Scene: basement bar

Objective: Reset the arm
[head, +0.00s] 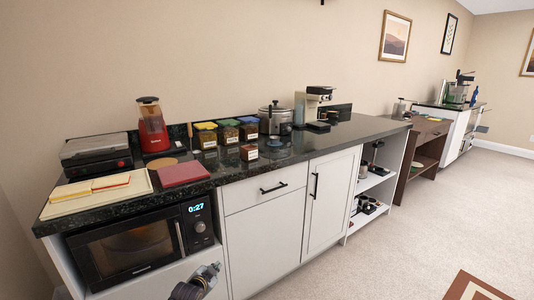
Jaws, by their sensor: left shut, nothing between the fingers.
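My left gripper (212,270) shows at the bottom of the head view, low in front of the white cabinet and just right of the microwave's lower edge. It is shut and empty. Only the gripper and a short dark piece of my left arm show; the rest is cut off by the bottom edge. It appears clear of the counter top. My right gripper is not in view.
A black counter (285,158) bears a red blender (152,130), a cutting board (60,208), several lidded jars and a coffee machine (316,100). A microwave (135,248) sits below at left. The carpet (400,255) to the right is mostly clear.

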